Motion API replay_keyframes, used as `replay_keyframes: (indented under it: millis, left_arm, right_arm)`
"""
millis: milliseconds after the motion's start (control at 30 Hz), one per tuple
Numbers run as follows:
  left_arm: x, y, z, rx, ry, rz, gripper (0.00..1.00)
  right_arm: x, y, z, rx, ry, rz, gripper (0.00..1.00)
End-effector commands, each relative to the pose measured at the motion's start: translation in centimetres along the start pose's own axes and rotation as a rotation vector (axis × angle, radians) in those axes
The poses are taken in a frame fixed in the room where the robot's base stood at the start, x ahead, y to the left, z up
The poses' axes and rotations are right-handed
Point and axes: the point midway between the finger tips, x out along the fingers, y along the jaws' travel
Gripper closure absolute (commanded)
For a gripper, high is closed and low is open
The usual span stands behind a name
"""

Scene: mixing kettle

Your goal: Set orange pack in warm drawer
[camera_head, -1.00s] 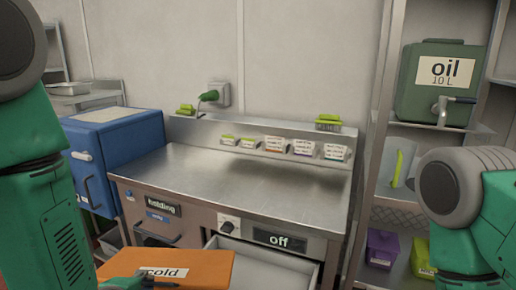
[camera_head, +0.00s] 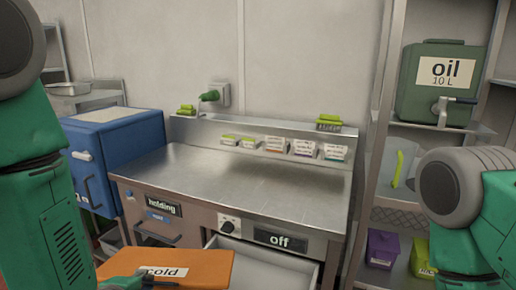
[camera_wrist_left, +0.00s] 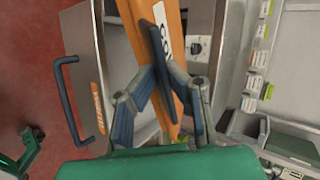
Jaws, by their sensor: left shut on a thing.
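The orange pack (camera_head: 207,266), labelled "cold", is at the bottom of the head view. My left gripper (camera_head: 140,284) is shut on its near left part. In the left wrist view the orange pack (camera_wrist_left: 176,18) runs up between the fingers of my left gripper (camera_wrist_left: 163,88). An open, pale drawer (camera_head: 265,268) sits under the "off" panel (camera_head: 280,241). The visible part of its inside looks empty. The pack appears in front of and left of the drawer opening and covers part of it. My right gripper is out of view.
A steel counter (camera_head: 250,185) with a bare top stands above the drawer. Small labelled tubs (camera_head: 303,148) line its back ledge. A blue box (camera_head: 125,150) stands left, and a shelf with a green oil container (camera_head: 432,95) stands right. A "holding" drawer front (camera_head: 155,232) is left of the open drawer.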

Motion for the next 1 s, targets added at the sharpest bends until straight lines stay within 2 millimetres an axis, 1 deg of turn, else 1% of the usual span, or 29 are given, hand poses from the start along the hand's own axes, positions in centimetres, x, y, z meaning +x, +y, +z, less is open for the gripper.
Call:
replay_keyframes:
  millis: [167,300,400,500,600,667,767,867,900,1000]
  left_arm:
    - [0.1,-3.6,0.0,0.002,-0.005,-0.022,1.0]
    - [-0.3,-7.8,0.1,0.001,-0.008,-0.024,1.0]
    - [-0.8,-10.5,0.2,0.001,-0.007,-0.021,1.0]
    - [-1.4,-12.7,0.1,0.0,-0.004,-0.019,1.0]
    - [-1.9,-14.1,0.1,0.0,-0.002,-0.016,1.0]
    - [-1.9,-14.2,0.1,0.001,-0.001,-0.011,1.0]
    - [-1.4,-12.8,0.1,0.002,-0.001,-0.003,1.0]
    - [-0.6,-10.0,0.1,0.003,-0.002,0.003,1.0]
    - [-0.3,-8.8,0.1,0.003,-0.002,0.003,1.0]
    - [0.1,-5.8,0.0,0.003,-0.002,0.002,1.0]
  right_arm:
    - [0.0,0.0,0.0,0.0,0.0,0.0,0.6]
    - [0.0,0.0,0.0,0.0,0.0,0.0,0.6]
    - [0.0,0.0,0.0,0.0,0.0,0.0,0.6]
    - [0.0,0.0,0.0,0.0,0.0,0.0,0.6]
    - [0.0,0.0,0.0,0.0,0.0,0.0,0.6]
    - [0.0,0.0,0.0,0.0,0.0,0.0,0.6]
    - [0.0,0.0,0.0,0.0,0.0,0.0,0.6]
    - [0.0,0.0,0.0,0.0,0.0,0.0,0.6]
    - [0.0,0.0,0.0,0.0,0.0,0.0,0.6]
    - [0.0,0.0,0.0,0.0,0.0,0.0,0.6]
